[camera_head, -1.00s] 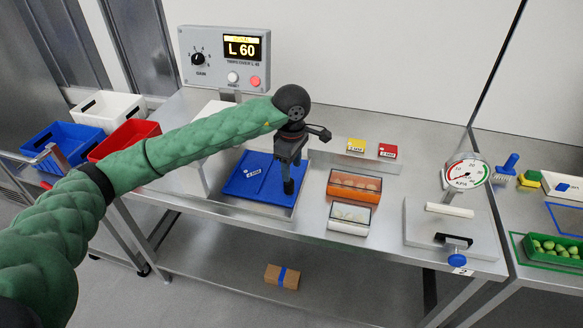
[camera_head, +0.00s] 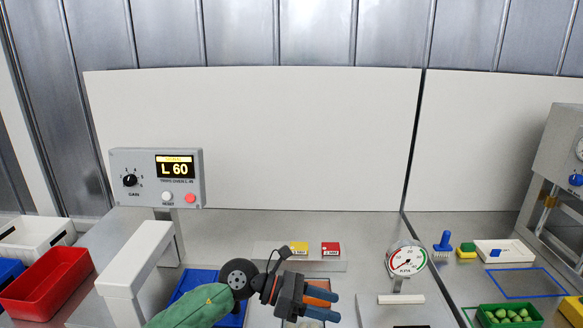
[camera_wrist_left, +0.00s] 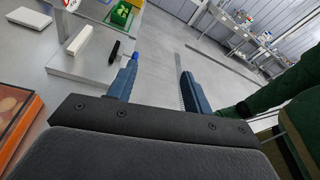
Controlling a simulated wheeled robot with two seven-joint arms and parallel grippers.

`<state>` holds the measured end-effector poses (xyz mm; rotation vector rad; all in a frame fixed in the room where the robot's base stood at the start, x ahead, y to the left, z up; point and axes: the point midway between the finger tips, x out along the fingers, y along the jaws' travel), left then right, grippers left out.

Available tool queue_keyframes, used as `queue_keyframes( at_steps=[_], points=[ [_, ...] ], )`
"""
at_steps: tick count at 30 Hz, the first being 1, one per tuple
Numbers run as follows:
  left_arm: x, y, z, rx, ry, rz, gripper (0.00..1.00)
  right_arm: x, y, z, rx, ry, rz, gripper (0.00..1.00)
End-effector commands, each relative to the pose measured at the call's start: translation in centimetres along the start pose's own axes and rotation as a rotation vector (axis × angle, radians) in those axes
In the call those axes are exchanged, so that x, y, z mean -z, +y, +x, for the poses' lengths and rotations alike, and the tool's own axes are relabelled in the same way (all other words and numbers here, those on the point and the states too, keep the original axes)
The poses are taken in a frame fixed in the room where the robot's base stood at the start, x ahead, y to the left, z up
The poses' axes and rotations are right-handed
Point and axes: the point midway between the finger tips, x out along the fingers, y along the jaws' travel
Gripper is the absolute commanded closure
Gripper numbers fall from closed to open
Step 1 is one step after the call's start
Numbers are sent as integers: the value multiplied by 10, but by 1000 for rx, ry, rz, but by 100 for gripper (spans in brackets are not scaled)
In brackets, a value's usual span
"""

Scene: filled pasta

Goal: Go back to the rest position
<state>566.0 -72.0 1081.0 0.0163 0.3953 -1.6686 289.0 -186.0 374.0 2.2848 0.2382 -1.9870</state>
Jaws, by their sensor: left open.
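My left gripper (camera_head: 337,306) is at the bottom middle of the head view, at the end of my green-sleeved arm. Its two blue fingers point right, apart, with nothing between them. In the left wrist view the open jaws (camera_wrist_left: 158,74) are also empty, with floor and the bench edge beyond them. The gripper covers most of the orange box (camera_head: 320,284) in the head view; that box shows at the left of the wrist view (camera_wrist_left: 14,122). My right gripper is not in view.
The grey control box (camera_head: 146,190) reads L 60. A white arch (camera_head: 150,240), a blue tray (camera_head: 190,281) and a red bin (camera_head: 48,285) are on the left. A round gauge (camera_head: 407,261) and a green crate (camera_head: 510,316) are right.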

Motion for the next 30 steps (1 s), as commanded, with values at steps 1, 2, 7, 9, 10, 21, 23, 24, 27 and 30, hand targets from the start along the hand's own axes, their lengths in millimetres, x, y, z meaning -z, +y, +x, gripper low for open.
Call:
queue_keyframes(
  at_steps=[1, 2, 7, 9, 10, 21, 23, 24, 27, 30],
  points=[
    [-11, -7, 3, 4, -106, -57, 50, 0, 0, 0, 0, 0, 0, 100],
    [-19, -10, 4, 4, -171, -92, 50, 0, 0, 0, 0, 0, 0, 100],
    [-56, -16, -12, -6, -523, -312, 50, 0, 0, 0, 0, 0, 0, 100],
    [-66, -14, -24, -15, -662, -414, 50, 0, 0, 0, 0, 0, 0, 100],
    [-69, -13, -30, -20, -721, -458, 50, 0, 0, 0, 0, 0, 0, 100],
    [-35, 25, -127, -131, -1398, -1067, 50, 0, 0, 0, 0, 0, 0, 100],
    [-16, 30, -142, -160, -1497, -1175, 50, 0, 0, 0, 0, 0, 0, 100],
    [-3, 33, -152, -180, -1563, -1247, 50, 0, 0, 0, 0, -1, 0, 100],
    [39, 37, -173, -241, -1718, -1432, 50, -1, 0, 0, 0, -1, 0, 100],
    [86, 35, -189, -313, -1864, -1618, 50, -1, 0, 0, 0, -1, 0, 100]
  ],
)
